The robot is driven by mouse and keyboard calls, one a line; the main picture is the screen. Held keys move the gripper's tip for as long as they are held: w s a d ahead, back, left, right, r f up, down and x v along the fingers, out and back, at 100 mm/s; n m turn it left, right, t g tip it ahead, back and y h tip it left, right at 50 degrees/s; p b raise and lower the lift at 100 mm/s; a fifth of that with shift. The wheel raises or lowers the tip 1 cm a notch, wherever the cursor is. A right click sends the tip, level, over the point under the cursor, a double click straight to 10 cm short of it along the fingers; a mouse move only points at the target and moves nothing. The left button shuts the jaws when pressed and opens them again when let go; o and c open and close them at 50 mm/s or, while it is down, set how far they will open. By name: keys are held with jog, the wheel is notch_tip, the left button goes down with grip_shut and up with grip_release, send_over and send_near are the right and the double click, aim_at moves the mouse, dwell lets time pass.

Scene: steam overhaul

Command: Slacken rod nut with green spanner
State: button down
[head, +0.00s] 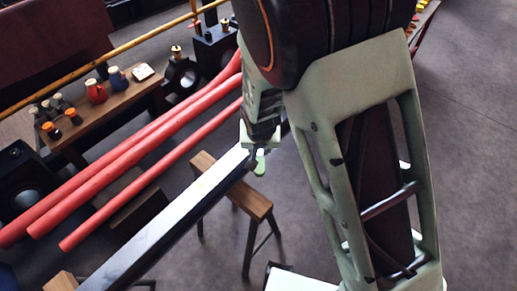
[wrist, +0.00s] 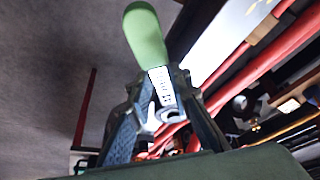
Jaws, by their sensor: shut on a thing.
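My gripper (head: 261,138) is shut on the green spanner (head: 260,163), whose green part shows just below the fingers. In the wrist view my gripper (wrist: 160,92) holds the spanner (wrist: 146,34) between its two fingers. The green handle points up and away, and bare metal with a forked end shows between the fingers. A long pale-topped steel rod (head: 165,218) slants across the head view, its dark far end beside my gripper. I cannot tell whether the spanner touches the rod. The rod nut cannot be made out in either view.
A wooden trestle (head: 250,203) stands under the rod's far end. Red pipes (head: 135,165) run alongside at the left. A wooden bench (head: 117,107) with cans stands behind them, near a yellow rail (head: 130,48). Open floor (head: 470,150) lies to the right.

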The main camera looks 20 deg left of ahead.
jog(key=shift+w+d+b, duration=0.2)
jog(key=shift+d+b, duration=0.05)
jog(key=shift+b, duration=0.25)
jog(key=shift+w+d+r+n+y+b, duration=0.15)
jog(key=shift+d+n+y+b, duration=0.3)
jog(key=shift+n, duration=0.35)
jog(key=shift+a, duration=0.1)
jog(key=shift+w+d+n+b, duration=0.3)
jog(key=shift+d+n+b, duration=0.2)
jog(key=shift+d+n, duration=0.15)
